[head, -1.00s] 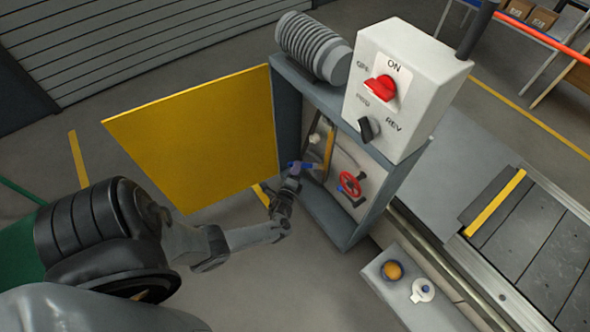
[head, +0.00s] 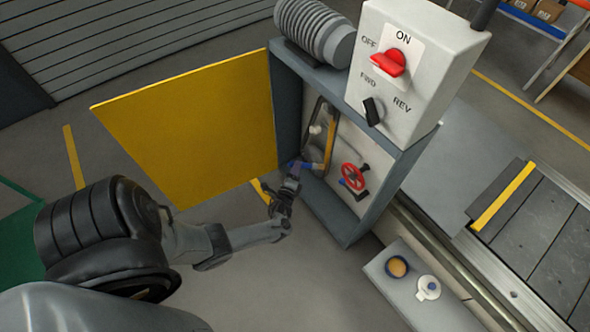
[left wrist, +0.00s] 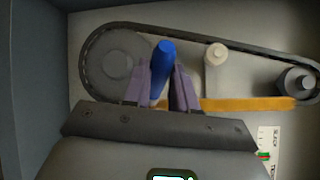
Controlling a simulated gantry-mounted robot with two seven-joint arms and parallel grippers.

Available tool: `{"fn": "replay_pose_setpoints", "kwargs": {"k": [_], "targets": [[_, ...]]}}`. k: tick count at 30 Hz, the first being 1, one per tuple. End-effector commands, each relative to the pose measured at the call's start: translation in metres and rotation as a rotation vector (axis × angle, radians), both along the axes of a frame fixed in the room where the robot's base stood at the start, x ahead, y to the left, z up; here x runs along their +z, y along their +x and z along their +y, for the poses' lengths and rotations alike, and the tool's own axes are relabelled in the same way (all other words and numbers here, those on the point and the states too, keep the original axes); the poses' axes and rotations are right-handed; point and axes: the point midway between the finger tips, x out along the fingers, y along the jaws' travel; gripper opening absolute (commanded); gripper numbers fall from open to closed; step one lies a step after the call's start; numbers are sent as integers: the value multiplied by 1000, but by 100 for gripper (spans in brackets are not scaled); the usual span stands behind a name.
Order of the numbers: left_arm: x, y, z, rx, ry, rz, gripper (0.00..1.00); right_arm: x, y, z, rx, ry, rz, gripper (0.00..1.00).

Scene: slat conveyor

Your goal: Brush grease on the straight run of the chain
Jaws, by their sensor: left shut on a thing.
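My left gripper (head: 291,172) reaches into the open cabinet. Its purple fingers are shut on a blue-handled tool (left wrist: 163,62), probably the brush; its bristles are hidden. The dark chain (left wrist: 170,29) loops around a large round sprocket (left wrist: 117,53) at left and a smaller one (left wrist: 297,82) at right in the left wrist view. An amber strip (left wrist: 250,104) lies along the chain's lower straight run, its left part behind the fingers; it also shows in the head view (head: 330,150). I cannot tell whether the tool touches it. My right gripper is not in view.
A yellow door (head: 190,130) stands open left of the cabinet. A red handwheel (head: 354,177) is inside, right of the chain. A switch box (head: 415,75) sits on top. A low shelf (head: 398,302) holds an orange-filled pot (head: 397,266) and a white container (head: 428,288).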

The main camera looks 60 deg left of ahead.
Motion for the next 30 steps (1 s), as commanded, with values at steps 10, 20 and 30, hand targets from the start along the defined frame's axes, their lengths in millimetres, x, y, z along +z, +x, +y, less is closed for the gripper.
{"fn": "replay_pose_setpoints", "kwargs": {"k": [10,20,30], "targets": [[-16,1,0,0,0,-1,0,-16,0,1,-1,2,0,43],[-42,1,0,0,-1,-1,0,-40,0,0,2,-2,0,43],[-45,1,0,-1,0,-1,0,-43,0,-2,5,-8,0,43]]}}
